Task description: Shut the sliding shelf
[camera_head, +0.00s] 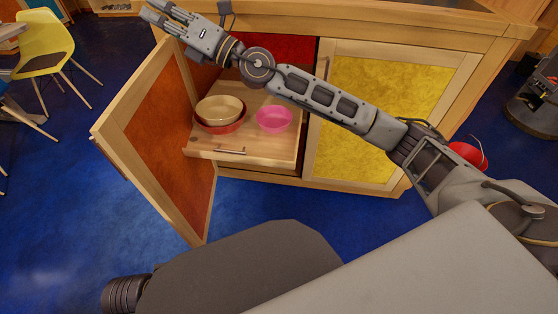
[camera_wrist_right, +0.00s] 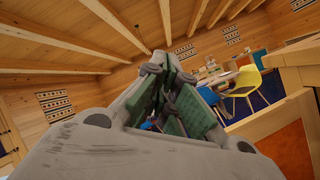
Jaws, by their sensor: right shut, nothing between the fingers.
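The sliding shelf (camera_head: 272,148) is a light wooden board pulled out of the open cabinet in the head view, with a small metal bar handle (camera_head: 230,151) on its front edge. A cream bowl (camera_head: 219,108) sits in a red bowl (camera_head: 222,128) on its left, and a pink bowl (camera_head: 272,118) stands to their right. My right gripper (camera_head: 158,14) is shut and empty at the top left, above and beyond the open door. It also shows shut in the right wrist view (camera_wrist_right: 178,97). My right forearm crosses above the cabinet. My left gripper is not in view.
The orange-panelled cabinet door (camera_head: 160,125) stands open left of the shelf. The yellow-panelled door (camera_head: 375,100) on the right is closed. A yellow chair (camera_head: 42,40) stands at the far left. A red round object (camera_head: 466,155) lies behind my right arm. Blue floor in front is clear.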

